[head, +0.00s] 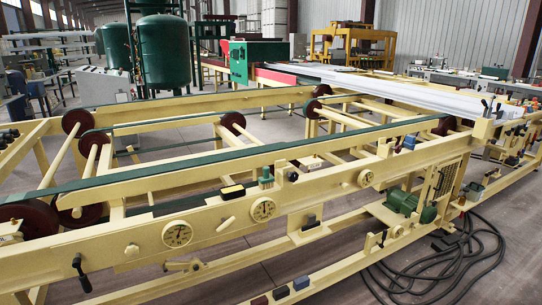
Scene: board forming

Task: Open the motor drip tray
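A green motor (408,202) sits low on the cream frame of the machine, right of the middle in the head view. A cream plate (388,215) shows beneath and beside it. I cannot tell whether this plate is the drip tray, or whether any tray there is open or shut. Neither of my grippers is in view.
The long cream machine frame (130,251) with gauges and levers crosses the foreground. Black cables (440,268) lie coiled on the floor below the motor. Small blocks (281,292) rest on the lower rail. Open floor (510,240) shows at the right.

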